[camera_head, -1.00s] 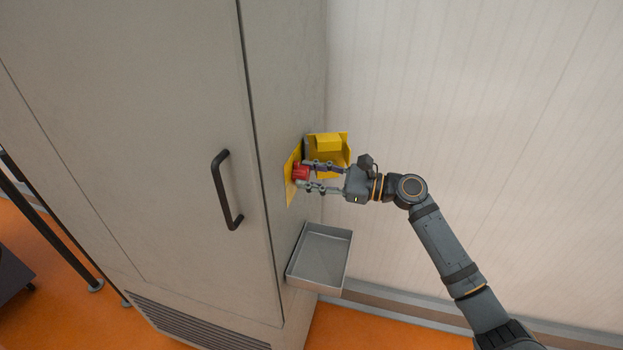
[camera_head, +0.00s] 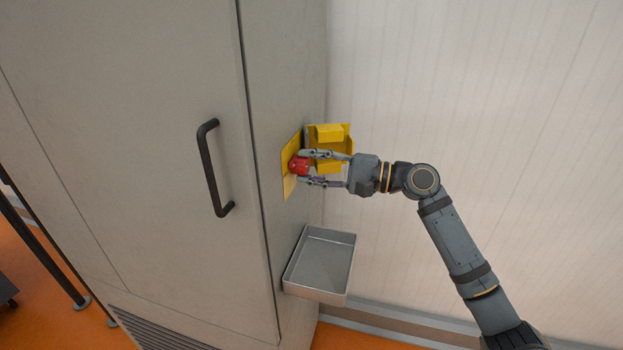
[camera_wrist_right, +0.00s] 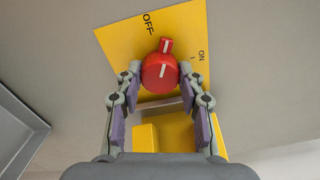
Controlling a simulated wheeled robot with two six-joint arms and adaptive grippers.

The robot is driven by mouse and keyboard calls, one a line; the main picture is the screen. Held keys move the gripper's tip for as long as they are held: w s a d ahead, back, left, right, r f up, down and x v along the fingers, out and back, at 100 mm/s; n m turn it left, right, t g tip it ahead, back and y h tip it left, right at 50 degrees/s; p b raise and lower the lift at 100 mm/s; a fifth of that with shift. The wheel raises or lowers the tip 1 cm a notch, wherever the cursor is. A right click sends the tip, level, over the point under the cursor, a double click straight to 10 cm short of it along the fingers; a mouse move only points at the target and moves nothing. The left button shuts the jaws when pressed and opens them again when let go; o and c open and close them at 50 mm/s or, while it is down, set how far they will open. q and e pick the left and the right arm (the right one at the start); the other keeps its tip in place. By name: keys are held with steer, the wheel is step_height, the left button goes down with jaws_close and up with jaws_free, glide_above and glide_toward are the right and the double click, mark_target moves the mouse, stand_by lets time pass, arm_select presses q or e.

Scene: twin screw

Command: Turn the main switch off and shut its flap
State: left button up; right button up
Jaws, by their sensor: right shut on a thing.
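The main switch is a red knob (camera_head: 299,165) on a yellow plate (camera_head: 290,186) on the cabinet's side. My right gripper (camera_head: 309,168) is shut on the knob, one finger on each side. In the right wrist view, the knob (camera_wrist_right: 160,72) has a red pointer with a white line, between the OFF and ON marks and nearer OFF. The yellow flap (camera_head: 328,133) stands open, out from the cabinet behind my fingers, which partly hide it. Part of the flap (camera_wrist_right: 146,137) shows below the plate between my fingers in the wrist view. My left gripper is out of view.
A grey metal tray (camera_head: 347,280) sticks out from the cabinet side below the switch. The cabinet front (camera_head: 130,110) has a dark handle (camera_head: 207,165). A pale wall (camera_head: 500,120) stands to the right, with free room in front of it.

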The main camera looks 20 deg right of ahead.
steer(key=n+b, duration=0.3)
steer(key=shift+f+n, duration=0.25)
steer(key=shift+n, duration=0.15)
steer(key=shift+r+n+b, duration=0.1)
steer(key=shift+n+b, duration=0.55)
steer(key=shift+n, duration=0.15)
steer(key=o, duration=1.2)
steer(key=shift+r, duration=0.1)
steer(key=shift+d, duration=0.1)
steer(key=shift+v, duration=3.65)
